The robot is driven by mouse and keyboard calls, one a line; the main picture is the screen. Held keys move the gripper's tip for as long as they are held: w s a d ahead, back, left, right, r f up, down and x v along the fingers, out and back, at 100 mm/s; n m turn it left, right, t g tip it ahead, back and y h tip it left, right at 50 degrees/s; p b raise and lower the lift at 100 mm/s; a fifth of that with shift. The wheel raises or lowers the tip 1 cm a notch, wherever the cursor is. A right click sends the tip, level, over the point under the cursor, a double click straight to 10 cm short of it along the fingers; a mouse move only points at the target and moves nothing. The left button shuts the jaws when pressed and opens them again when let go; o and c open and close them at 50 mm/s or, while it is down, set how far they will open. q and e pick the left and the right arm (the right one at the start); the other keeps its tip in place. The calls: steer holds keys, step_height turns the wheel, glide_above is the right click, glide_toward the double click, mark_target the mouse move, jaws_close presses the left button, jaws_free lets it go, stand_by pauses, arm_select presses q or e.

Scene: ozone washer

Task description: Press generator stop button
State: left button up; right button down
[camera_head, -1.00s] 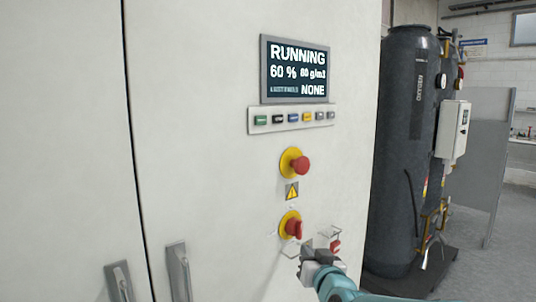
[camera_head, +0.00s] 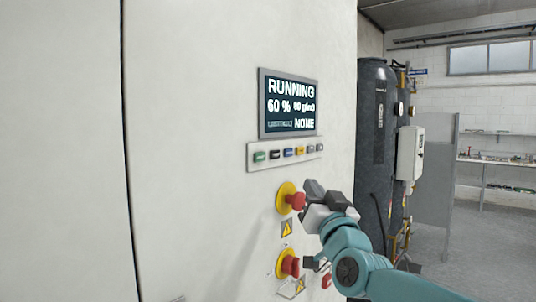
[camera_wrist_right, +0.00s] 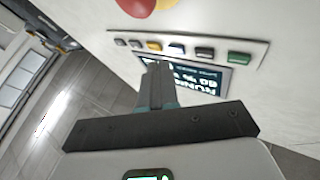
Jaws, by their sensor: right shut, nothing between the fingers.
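A white strip of small push buttons (camera_head: 284,155) sits below the display on the cabinet. From the left its buttons are green (camera_head: 259,157), black (camera_head: 275,155), blue (camera_head: 288,152), yellow (camera_head: 299,150) and grey ones; their labels are too small to read. My right gripper (camera_head: 309,189) is shut and empty, beside the upper red mushroom button (camera_head: 297,201) and below the strip. In the right wrist view the shut fingers (camera_wrist_right: 157,68) overlap the display in the picture, and the strip (camera_wrist_right: 258,49) lies beyond their tips. I cannot tell any contact. My left gripper is not in view.
The display (camera_head: 289,104) reads RUNNING and 60 %. A lower red knob (camera_head: 289,264) on a yellow disc sits below a warning triangle (camera_head: 287,228). A dark tank (camera_head: 373,150) stands right of the cabinet (camera_head: 200,130). Open floor lies farther right.

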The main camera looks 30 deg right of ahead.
mark_target(275, 154)
steer(key=s+r+t, duration=0.1)
steer(key=s+r, duration=0.3)
steer(key=r, duration=0.2)
steer(key=shift+s+m+h, duration=0.2)
steer(key=shift+m+h, duration=0.1)
steer(key=shift+h, duration=0.1)
steer(key=shift+r, duration=0.1)
steer(key=w+a+p, duration=0.3)
steer(key=w+p, duration=0.2)
steer(key=w, duration=0.3)
steer(key=shift+a, duration=0.2)
steer(key=shift+w, duration=0.2)
stand_by(1.7)
steer(key=shift+w+a, duration=0.15)
steer(key=shift+w, duration=0.15)
